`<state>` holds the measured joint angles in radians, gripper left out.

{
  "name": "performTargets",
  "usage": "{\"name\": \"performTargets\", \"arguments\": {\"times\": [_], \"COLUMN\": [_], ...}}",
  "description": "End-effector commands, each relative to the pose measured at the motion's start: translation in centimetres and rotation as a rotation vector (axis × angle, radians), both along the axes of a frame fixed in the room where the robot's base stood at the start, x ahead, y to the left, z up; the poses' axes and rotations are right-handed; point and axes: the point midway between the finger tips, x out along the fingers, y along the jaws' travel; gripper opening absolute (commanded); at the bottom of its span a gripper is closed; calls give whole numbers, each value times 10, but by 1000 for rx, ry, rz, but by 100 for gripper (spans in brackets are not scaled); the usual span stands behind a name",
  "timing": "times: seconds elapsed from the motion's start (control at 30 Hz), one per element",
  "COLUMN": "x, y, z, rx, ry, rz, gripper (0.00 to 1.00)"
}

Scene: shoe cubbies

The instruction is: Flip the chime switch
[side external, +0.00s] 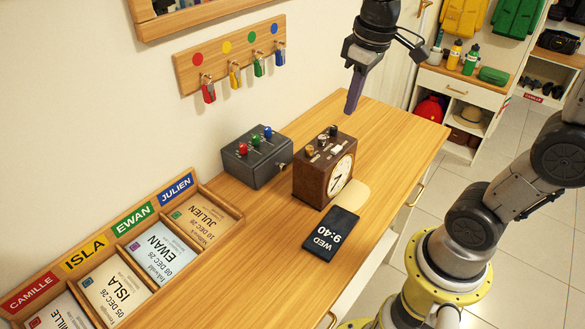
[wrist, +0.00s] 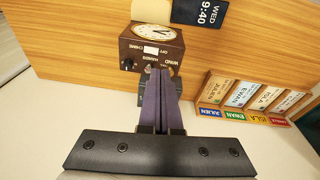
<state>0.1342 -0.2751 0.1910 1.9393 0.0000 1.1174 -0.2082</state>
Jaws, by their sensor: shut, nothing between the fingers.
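A brown wooden clock (side external: 311,184) with a round white face stands on the wooden counter; it also shows upside down in the wrist view (wrist: 133,58). Its top carries several small knobs and plates. In the wrist view, white lettering there reads CHIME, OFF, HANDS and WIND, and a small white plate (wrist: 151,50) lies by the CHIME and OFF words. The switch lever's position is too small to tell. My gripper (side external: 351,108) is shut and empty, pointing down above and behind the clock, apart from it. In the wrist view its fingers (wrist: 159,73) overlap the clock's knob edge.
A grey box (side external: 257,160) with coloured knobs stands left of the clock. A dark date display (side external: 331,234) lies in front. A name-card rack (side external: 152,225) fills the left side. Keys hang on a wall board (side external: 232,56). The counter's back right (side external: 400,128) is clear.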

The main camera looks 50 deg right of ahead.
Motion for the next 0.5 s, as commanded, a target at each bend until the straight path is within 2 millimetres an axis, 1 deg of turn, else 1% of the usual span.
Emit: {"name": "performTargets", "arguments": {"times": [0.03, 0.13, 0.2, 0.3, 0.4, 0.5], "x": [-18, -49, -70, -96, -114, -122], "y": [9, 22, 29, 35, 38, 39], "z": [9, 16, 16, 8, -4, -16], "rx": [-5, -5, -1, 10, 24, 35], "ry": [-50, -138, -196, -265, -311, -321], "rz": [16, 27, 28, 19, 0, -28], "gripper": [0, 0, 0, 0, 0, 0]}}
